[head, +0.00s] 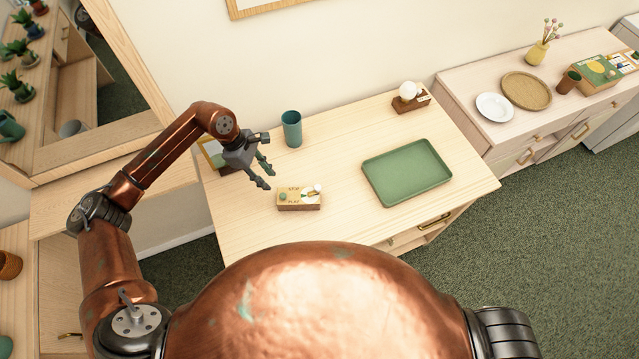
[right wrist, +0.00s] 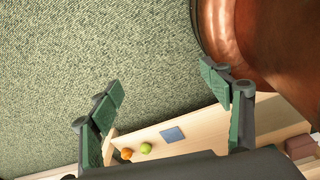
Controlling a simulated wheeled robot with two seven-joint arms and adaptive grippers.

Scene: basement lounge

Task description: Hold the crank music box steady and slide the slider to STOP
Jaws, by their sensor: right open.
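The crank music box (head: 299,202) is a small wooden box with a pale lettered top. It lies near the front of the light wood table in the head view. A green round knob sits at its left and a white knob at its right. The slider's position is too small to tell. My left gripper (head: 268,180) is open and empty, above and to the left of the box, apart from it. My right gripper (right wrist: 160,85) is open and empty in the right wrist view, over the carpet, away from the box.
A green tray (head: 407,172) lies right of the box. A picture frame (head: 215,152) is behind my left gripper. The table around the box is clear.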

